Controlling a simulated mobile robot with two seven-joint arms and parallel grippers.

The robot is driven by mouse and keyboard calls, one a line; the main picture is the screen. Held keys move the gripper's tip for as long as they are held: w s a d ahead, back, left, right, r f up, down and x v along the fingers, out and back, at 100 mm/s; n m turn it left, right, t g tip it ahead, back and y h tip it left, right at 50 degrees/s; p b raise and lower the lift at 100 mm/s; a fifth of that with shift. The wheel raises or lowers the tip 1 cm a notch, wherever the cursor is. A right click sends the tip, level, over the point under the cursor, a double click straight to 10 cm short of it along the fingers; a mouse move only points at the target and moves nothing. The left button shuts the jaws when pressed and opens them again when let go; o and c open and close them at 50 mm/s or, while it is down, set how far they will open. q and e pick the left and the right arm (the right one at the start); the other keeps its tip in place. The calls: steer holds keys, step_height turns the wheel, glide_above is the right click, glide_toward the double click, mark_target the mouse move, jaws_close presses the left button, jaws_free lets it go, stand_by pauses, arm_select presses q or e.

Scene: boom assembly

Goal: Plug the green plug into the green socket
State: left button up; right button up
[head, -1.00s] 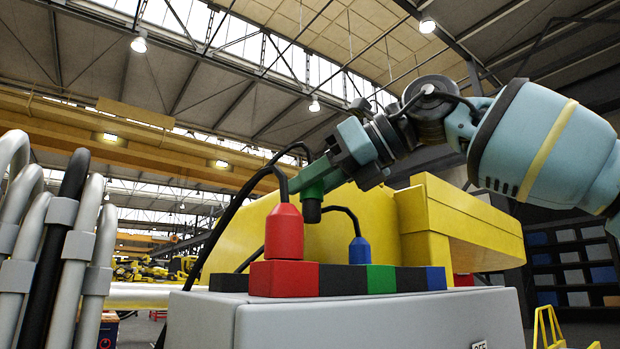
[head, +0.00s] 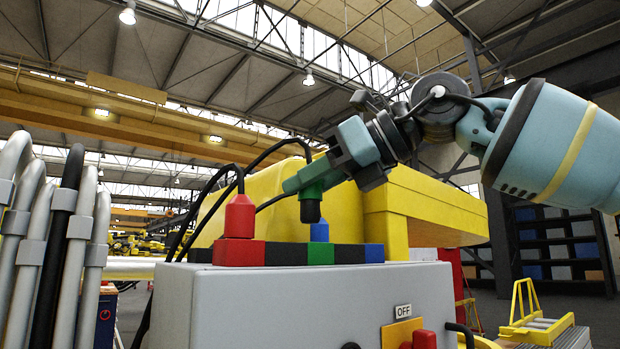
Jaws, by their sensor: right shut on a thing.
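My right gripper (head: 298,180) is shut on the green plug (head: 313,188). The plug has a black lower end that points down and hangs above the socket row. The depth offset is hard to tell. The green socket's top opening is not visible from this low angle. My left gripper is not in view.
A red plug (head: 239,216) stands on the red socket (head: 238,252). A blue plug (head: 319,232) stands behind the held plug, partly hidden. Black cables arc behind. The sockets sit on a grey box (head: 300,300) with an OFF label. Grey pipes (head: 85,240) stand at left.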

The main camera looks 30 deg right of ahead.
mark_target(319, 215)
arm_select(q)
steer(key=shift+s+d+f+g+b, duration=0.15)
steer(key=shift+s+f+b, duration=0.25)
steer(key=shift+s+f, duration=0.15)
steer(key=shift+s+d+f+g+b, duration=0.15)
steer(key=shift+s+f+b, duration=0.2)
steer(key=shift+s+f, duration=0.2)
arm_select(e)
steer(key=shift+f, duration=2.5)
steer(key=shift+s, duration=0.1)
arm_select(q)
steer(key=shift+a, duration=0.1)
arm_select(e)
steer(key=o, duration=1)
steer(key=shift+o, duration=0.2)
steer(key=v, duration=0.6)
steer(key=shift+s+r, duration=0.1)
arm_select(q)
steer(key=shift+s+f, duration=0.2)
arm_select(e)
steer(key=shift+v, duration=0.8)
